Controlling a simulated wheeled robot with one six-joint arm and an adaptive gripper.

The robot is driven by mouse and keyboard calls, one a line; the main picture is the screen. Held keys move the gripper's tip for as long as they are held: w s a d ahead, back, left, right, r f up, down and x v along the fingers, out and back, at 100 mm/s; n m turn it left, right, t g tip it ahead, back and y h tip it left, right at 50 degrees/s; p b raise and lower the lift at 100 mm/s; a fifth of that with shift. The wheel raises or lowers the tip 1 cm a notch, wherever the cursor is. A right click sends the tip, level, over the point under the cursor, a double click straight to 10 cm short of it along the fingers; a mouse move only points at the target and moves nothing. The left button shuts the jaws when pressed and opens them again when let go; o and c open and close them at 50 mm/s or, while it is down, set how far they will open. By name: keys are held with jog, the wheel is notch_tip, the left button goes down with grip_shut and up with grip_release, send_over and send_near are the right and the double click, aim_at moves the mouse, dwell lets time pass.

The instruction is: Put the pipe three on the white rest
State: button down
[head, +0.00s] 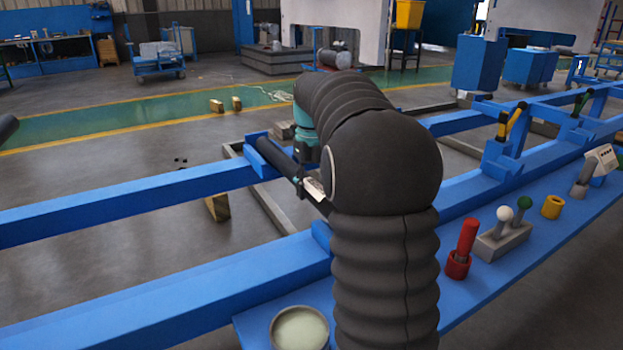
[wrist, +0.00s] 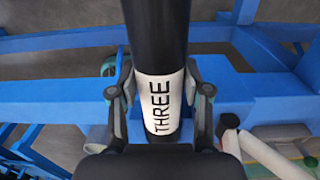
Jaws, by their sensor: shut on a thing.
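Pipe three (wrist: 158,100) is a dark pipe with a white band lettered THREE. In the wrist view it runs away from my gripper (wrist: 158,92), with a finger on each side of the white band; the gripper is shut on it. In the head view the pipe (head: 275,158) slants across the gap between the blue rails, its far end near a blue bracket (head: 262,150) on the far rail. I cannot tell whether it touches that bracket. My arm hides much of the gripper and the near end of the pipe there. I cannot make out a white rest for certain.
The near blue shelf holds a round bowl (head: 300,328), a red handle (head: 467,240), a lever box (head: 502,240) and a yellow ring (head: 552,206). The left rails look clear.

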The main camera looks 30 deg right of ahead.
aim_at(312, 181)
jog(key=shift+f, duration=0.35)
jog(key=c, duration=0.5)
grip_release()
jog(key=shift+f, duration=0.2)
notch_tip(312, 181, up, 12)
jog(key=shift+r+p, duration=0.15)
jog(key=shift+p, duration=1.1)
